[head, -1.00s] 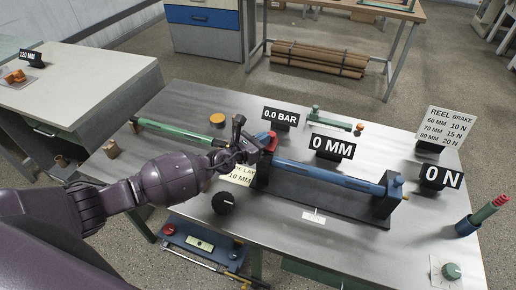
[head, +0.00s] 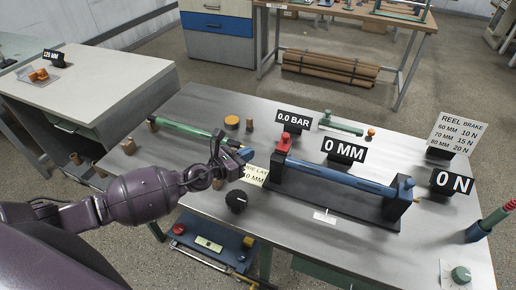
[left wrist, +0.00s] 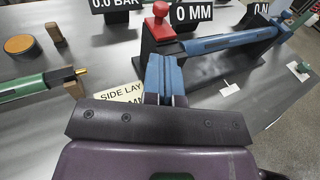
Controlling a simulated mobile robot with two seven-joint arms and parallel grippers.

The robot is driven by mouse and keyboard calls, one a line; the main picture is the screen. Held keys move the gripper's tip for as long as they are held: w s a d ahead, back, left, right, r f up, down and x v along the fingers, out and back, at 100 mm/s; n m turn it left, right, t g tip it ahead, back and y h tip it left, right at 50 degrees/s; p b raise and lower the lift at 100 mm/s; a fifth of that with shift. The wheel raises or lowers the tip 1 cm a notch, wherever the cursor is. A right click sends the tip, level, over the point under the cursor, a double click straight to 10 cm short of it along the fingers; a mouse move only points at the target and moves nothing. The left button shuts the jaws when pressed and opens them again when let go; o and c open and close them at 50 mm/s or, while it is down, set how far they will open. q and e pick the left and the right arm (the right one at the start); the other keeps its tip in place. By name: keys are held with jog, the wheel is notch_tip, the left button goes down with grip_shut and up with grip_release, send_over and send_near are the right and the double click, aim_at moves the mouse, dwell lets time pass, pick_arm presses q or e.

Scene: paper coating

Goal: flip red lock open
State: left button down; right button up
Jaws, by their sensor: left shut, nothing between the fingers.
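The red lock (head: 282,145) sits on the left end stand of the blue roller (head: 340,174). In the left wrist view the red lock (left wrist: 161,20) shows as a red block with a knob standing up on top. My left gripper (head: 246,154) is just left of the lock, apart from it. Its blue fingers (left wrist: 165,78) are closed together with nothing between them and point toward the stand. The blue roller (left wrist: 225,40) lies across its black stand (head: 325,197). My right gripper is not in view.
A "SIDE LAY" card (head: 256,175) lies below my gripper, near a black knob (head: 237,200). A green roller (head: 185,133) lies to the left. Signs reading "0.0 BAR" (head: 294,120) and "0 MM" (head: 344,149) stand behind the stand.

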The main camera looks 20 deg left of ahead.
pick_arm(q)
jog(key=shift+v, duration=0.8)
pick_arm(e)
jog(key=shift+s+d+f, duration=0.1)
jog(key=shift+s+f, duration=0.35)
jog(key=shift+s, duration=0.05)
